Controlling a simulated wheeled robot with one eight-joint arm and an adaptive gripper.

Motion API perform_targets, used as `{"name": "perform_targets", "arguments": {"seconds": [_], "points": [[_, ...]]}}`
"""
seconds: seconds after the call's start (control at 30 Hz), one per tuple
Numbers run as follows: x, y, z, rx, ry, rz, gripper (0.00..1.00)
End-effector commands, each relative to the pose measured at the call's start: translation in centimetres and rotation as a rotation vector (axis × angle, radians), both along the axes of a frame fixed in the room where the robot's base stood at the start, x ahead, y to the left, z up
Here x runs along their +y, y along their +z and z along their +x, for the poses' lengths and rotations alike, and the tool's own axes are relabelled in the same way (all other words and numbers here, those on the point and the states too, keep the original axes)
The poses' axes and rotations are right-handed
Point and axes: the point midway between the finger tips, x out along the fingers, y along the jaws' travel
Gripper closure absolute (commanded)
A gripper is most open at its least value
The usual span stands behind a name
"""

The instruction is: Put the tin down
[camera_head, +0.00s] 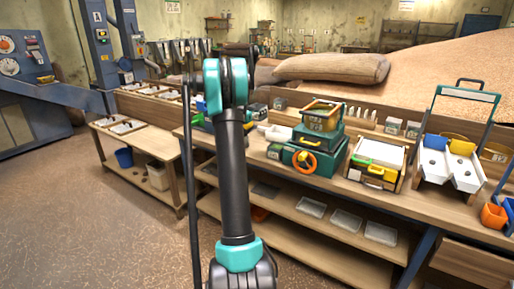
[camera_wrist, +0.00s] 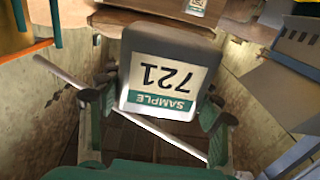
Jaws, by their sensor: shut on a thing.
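A grey tin (camera_wrist: 168,62) with a white and green "SAMPLE 721" label shows in the wrist view, its print upside down there. My gripper (camera_wrist: 160,92) is shut on the tin, with a green finger on either side. The tin's far side is hidden. In the head view my own arm stands in front, and I cannot make out the gripper or the tin.
A pale rod (camera_wrist: 125,112) slants behind my fingers in the wrist view. A long wooden workbench (camera_head: 300,165) carries green machines (camera_head: 316,152), a tray box (camera_head: 377,162) and a two-channel stand (camera_head: 450,165). Open floor (camera_head: 110,230) is at left.

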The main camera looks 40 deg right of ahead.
Motion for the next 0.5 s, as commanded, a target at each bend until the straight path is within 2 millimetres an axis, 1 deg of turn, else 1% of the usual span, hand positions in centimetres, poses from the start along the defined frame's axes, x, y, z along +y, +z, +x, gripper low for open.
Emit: {"name": "perform_targets", "arguments": {"seconds": [0.03,0.1,0.4,0.5], "points": [[0.0,-1.3,0.1,0.000,0.001,0.000,0.75],[0.0,-3.0,0.1,0.000,0.001,0.000,0.75],[0.1,-10.3,0.1,0.000,0.003,0.000,0.75],[0.1,-12.3,0.1,0.000,0.003,0.000,0.75]]}}
